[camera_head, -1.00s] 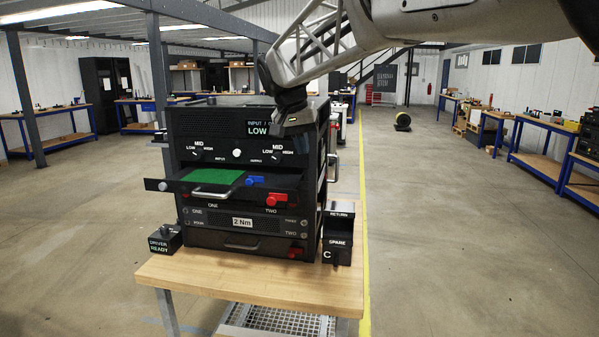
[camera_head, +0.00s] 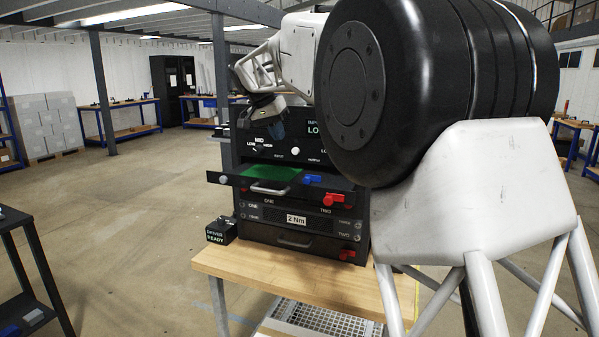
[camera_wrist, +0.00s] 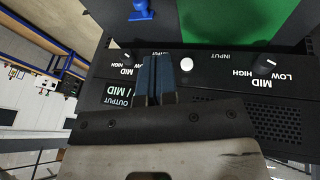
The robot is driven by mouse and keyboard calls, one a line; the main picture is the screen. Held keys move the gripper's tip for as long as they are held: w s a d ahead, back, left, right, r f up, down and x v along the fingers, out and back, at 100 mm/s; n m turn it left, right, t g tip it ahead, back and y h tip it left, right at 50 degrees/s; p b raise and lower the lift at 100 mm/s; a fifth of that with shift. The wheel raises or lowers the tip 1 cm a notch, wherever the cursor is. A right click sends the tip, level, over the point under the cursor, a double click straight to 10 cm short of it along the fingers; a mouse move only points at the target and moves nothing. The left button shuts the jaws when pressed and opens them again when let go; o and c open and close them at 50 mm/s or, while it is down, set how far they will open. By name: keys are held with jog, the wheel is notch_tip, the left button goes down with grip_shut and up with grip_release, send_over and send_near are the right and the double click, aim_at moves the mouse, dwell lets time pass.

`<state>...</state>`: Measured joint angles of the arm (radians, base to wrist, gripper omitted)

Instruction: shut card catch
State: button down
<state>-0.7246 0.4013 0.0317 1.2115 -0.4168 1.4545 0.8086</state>
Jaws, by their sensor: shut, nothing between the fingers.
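The green card (camera_head: 272,177) lies flat in the pulled-out upper tray (camera_head: 222,179) of the black rack. A blue catch (camera_head: 312,179) sits on the tray, right of the card. In the wrist view, the blue catch (camera_wrist: 142,10) and the green card (camera_wrist: 235,20) show at the top edge. My gripper (camera_head: 268,118) is in front of the rack's upper panel, above the tray, its tips hard to make out. In the wrist view my gripper's bluish fingers (camera_wrist: 155,60) are together and empty, over the panel and apart from the catch.
Red latches (camera_head: 335,199) stick out at the rack's right front. The knob panel (camera_wrist: 187,64) lies close to my fingers. A "DRIVER READY" box (camera_head: 219,232) stands on the wooden bench (camera_head: 290,273). My arm hides the rack's right side. Floor to the left is open.

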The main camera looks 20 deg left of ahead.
dwell(0.4)
send_near(311, 180)
jog(key=a+f, duration=0.1)
jog(key=w+a+f, duration=0.1)
jog(key=a+f, duration=0.1)
jog(key=shift+w+a, duration=0.3)
jog(key=shift+w, duration=0.1)
jog(key=shift+d+f, duration=1)
jog(key=shift+f, duration=0.1)
jog(key=shift+d+f, duration=0.45)
jog(key=shift+d, duration=1.5)
jog(key=shift+a, duration=0.1)
